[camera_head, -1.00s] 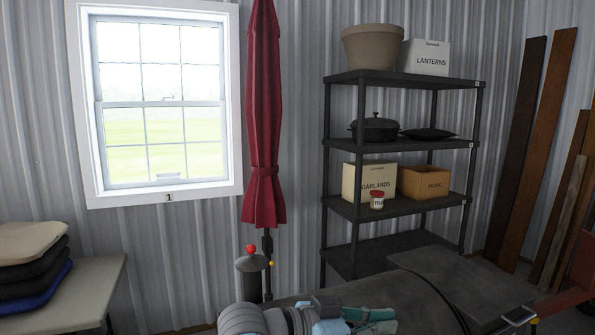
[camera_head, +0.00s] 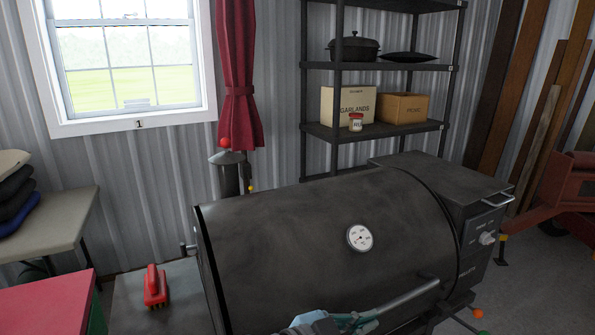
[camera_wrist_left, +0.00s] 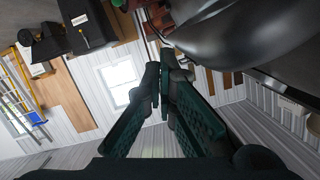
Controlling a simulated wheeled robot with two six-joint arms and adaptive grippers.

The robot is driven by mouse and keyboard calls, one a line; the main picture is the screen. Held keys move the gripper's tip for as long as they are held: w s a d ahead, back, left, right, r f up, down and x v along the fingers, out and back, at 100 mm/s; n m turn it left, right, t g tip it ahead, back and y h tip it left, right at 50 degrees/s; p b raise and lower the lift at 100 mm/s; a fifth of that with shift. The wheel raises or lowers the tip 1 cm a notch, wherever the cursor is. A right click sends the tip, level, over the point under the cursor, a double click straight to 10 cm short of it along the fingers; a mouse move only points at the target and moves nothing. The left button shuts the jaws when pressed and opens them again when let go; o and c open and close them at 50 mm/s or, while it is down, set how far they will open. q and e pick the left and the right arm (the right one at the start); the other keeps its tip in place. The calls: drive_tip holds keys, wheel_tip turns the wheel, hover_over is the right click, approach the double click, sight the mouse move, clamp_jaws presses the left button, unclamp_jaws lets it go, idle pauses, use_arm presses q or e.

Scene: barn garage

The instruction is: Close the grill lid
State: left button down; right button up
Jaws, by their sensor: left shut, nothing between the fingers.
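The dark grill lid (camera_head: 290,235) is a rounded drum cover with a dial thermometer (camera_head: 360,238). It looks down over the grill body; its lower front edge is out of the picture. Its metal handle (camera_head: 400,299) runs along the front at the lower right. My left gripper (camera_head: 352,322) is at the bottom edge, in front of the lid beside the handle; I cannot tell if they touch. In the left wrist view, the teal fingers (camera_wrist_left: 165,78) meet at their tips, shut and empty, with the dark curved grill (camera_wrist_left: 240,35) close by. My right gripper is not in view.
A hopper box (camera_head: 440,180) with a side handle adjoins the grill's right end. A red brush (camera_head: 155,287) lies on the shelf at its left. Floor shows at the right.

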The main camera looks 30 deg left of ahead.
use_arm(q)
drive_tip(key=shift+a+f+m, duration=0.1)
drive_tip(key=shift+f+m, duration=0.2)
drive_tip(key=shift+f, duration=0.1)
